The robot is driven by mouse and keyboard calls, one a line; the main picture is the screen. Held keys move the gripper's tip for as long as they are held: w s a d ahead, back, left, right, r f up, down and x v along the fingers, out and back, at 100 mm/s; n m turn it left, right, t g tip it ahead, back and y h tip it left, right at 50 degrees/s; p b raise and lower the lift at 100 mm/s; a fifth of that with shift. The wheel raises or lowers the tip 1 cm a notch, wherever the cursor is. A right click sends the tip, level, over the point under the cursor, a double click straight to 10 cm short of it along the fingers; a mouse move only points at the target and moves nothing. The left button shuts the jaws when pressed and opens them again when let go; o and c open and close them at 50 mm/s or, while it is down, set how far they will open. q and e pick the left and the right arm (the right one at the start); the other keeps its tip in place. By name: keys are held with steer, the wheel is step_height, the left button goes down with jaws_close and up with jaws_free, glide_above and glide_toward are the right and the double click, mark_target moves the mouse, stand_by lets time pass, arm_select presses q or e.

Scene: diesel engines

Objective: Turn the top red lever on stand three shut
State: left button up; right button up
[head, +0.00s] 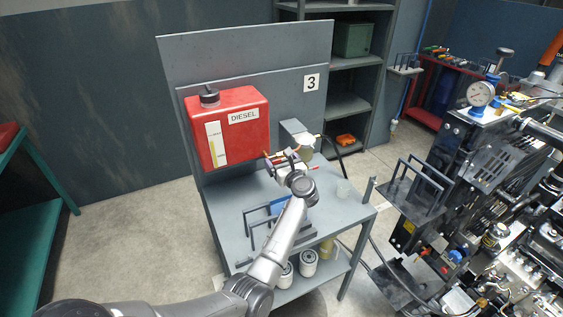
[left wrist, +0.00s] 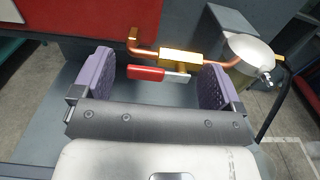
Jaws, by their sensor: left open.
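Stand three (head: 255,60) is a grey stand with a back panel marked 3 and a red diesel tank (head: 232,138). In the left wrist view a red lever (left wrist: 146,72) sits on a brass valve (left wrist: 180,57) in a copper pipe. The lever lies sideways, roughly in line with the valve body. My left gripper (head: 288,160) is in front of the valve, below the tank's right side. Its two purple fingers are open (left wrist: 155,80), one on each side of the lever and valve, with nothing gripped. The right gripper is not in view.
A metal filter housing (left wrist: 248,58) stands just right of the valve. The stand's shelf (head: 345,210) carries a blue item and dark brackets, with white filters (head: 308,262) below. A diesel engine (head: 490,190) stands to the right. Floor at left is clear.

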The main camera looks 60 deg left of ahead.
arm_select(q)
steer(key=shift+c, duration=0.3)
steer(key=c, duration=0.9)
steer(key=shift+w+d+r+m+p, duration=0.1)
steer(key=shift+w+r+m+p, duration=0.3)
steer(key=shift+m+p, duration=1.95)
steer(key=shift+w+d+r+m+p, duration=0.1)
steer(key=shift+w+r+m+p, duration=0.65)
steer(key=shift+m, duration=2.85)
steer(key=shift+w+f+m+p, duration=0.2)
steer(key=shift+m+p, duration=1.8)
steer(key=shift+m, duration=0.95)
steer(key=o, duration=1)
steer(key=shift+c, duration=0.2)
